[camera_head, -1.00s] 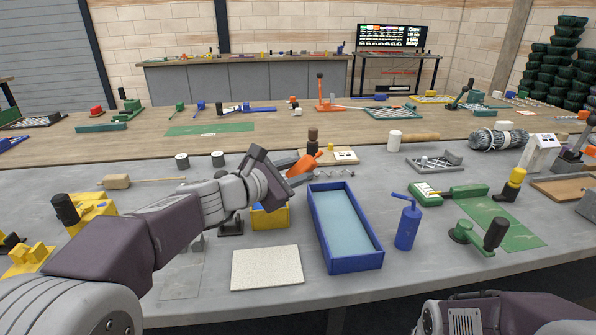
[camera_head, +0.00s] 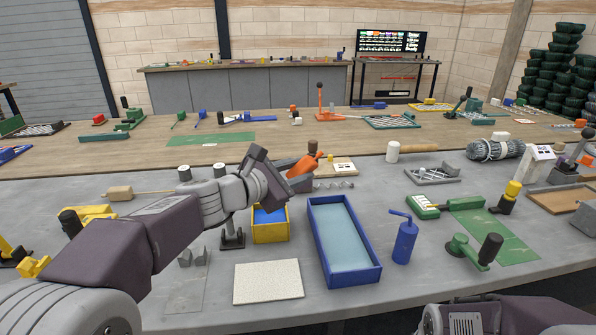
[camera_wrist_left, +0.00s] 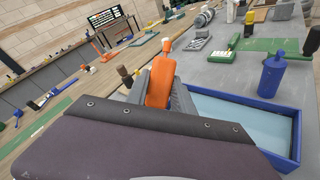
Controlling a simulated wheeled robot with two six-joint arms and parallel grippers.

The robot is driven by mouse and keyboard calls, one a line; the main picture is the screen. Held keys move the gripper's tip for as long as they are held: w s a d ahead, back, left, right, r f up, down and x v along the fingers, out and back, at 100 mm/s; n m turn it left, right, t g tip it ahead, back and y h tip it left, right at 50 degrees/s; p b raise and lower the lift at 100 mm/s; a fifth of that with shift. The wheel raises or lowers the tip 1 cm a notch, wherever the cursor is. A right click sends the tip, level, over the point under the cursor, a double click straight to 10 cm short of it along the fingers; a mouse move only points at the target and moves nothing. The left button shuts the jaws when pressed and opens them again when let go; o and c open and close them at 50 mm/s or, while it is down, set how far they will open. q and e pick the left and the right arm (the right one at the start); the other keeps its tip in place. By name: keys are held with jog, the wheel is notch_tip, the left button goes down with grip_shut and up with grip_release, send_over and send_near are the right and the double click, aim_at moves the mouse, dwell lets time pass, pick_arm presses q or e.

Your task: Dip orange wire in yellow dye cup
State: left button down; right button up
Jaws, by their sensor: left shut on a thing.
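My left gripper (camera_head: 288,172) is shut on an orange piece (camera_head: 303,166), held above the grey table behind the yellow box and blue tray. In the left wrist view the orange piece (camera_wrist_left: 160,82) stands up between the grey fingers, with a narrower orange tip at its top; I cannot tell whether it is wire. A yellow box (camera_head: 270,238) with a blue inside stands below the gripper. I cannot make out a yellow dye cup. My right gripper is out of view; only part of that arm shows at bottom right.
A long blue tray (camera_head: 372,272) with a pale blue inside lies right of the yellow box. A blue bottle (camera_head: 404,243) stands to its right. A cream slab (camera_head: 268,282) lies in front. A green hand tool (camera_head: 470,252) and green mat (camera_head: 508,240) are further right.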

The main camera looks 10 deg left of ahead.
aim_at(298, 167)
pick_arm(q)
notch_tip(298, 167, up, 5)
jog(key=p, duration=0.4)
jog(key=shift+r, duration=0.15)
